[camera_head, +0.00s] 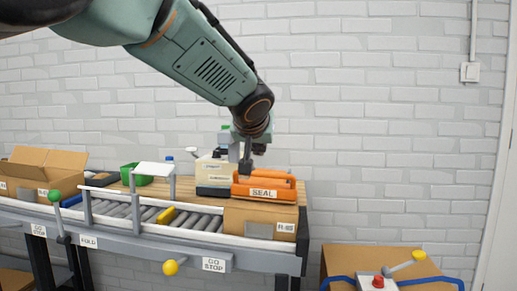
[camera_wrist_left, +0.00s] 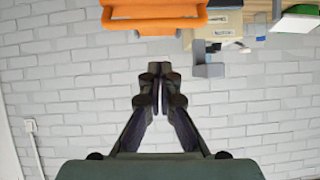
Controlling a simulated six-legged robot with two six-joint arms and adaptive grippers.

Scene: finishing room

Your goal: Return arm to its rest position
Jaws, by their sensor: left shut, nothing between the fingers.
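My left arm (camera_head: 215,70) comes in from the upper left in the head view, green with black joints, and reaches down toward the back of the bench. My left gripper (camera_head: 246,165) points down behind or beside the orange sealing tool marked SEAL (camera_head: 265,187); I cannot tell whether they touch in that view. In the left wrist view the left gripper (camera_wrist_left: 159,72) has its two dark fingers together, with nothing between them. The orange tool (camera_wrist_left: 155,22) lies beyond the fingertips there, apart from them. My right gripper is in neither view.
A roller conveyor (camera_head: 150,213) runs along the bench, with a cardboard box (camera_head: 262,220) at its right end. A pale labelled box (camera_head: 214,171), a green bin (camera_head: 136,175) and an open carton (camera_head: 48,165) stand behind. A lower carton (camera_head: 350,262) sits at right. The wall space above is clear.

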